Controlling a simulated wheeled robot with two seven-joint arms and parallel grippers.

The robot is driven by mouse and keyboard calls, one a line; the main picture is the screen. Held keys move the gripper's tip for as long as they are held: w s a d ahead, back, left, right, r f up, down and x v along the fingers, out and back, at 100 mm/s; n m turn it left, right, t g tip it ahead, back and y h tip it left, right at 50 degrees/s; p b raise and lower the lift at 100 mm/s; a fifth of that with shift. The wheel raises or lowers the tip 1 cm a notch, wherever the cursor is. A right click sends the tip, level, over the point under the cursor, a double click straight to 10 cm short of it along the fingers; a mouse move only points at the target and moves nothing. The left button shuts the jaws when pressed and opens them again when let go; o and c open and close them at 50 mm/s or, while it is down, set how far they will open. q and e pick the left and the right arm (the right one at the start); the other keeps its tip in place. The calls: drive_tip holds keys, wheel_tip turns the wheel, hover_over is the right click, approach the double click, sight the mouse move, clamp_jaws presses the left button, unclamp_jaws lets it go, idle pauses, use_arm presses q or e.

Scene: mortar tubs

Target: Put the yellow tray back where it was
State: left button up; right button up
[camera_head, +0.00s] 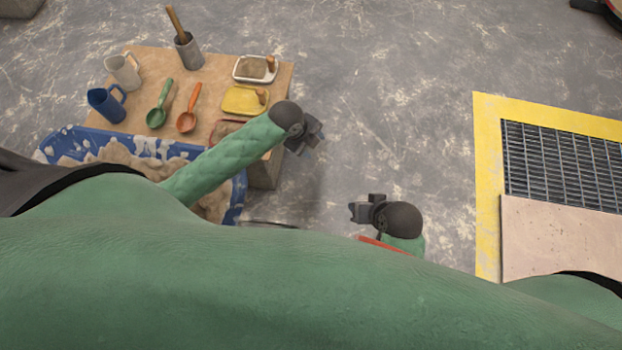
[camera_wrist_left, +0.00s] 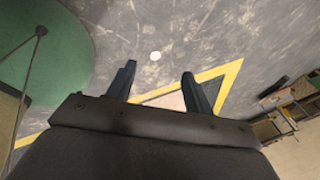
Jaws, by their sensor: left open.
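The yellow tray (camera_head: 238,102) lies on the right part of a wooden-topped block table (camera_head: 218,72), with a small orange-brown piece at its right end. My left gripper (camera_head: 316,138) is past the table's right side, over the floor, to the right of and lower in the picture than the tray. In the left wrist view my left gripper (camera_wrist_left: 158,78) has its two fingers apart, with nothing between them. My right gripper (camera_head: 354,211) is over the floor further right; its finger gap is too small to make out.
A white tray (camera_head: 240,76) is behind the yellow one; a reddish tray is partly hidden by my left arm. A blue tub (camera_head: 158,146) is in front. A yellow-framed grate (camera_head: 560,155) is at right; open floor lies between.

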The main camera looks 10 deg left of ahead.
use_arm(q)
drive_tip(key=shift+s+d+r+n+t, duration=0.35)
drive_tip(key=shift+s+d+r+n, duration=0.65)
drive_tip(key=shift+s+n, duration=3.8)
drive_tip(key=shift+s+d+r+n+t, duration=0.35)
drive_tip(key=shift+s+d+r+n, duration=0.55)
drive_tip(key=shift+s+n, duration=3.85)
drive_tip(key=a+r+n+g+y+p, duration=0.1)
drive_tip(key=a+r+p, duration=0.4)
drive_tip(key=a+r, duration=0.2)
drive_tip(key=shift+s+r+n+y, duration=0.35)
drive_tip(key=shift+r+y, duration=0.05)
drive_tip(key=shift+r, duration=0.5)
use_arm(e)
drive_tip(key=s+d+r+g+h, duration=0.1)
drive_tip(key=s+d+r+h, duration=0.1)
drive_tip(key=d+r, duration=0.5)
drive_tip(key=shift+s+r+g, duration=0.4)
drive_tip(key=shift+s+r, duration=0.05)
drive_tip(key=shift+r, duration=0.1)
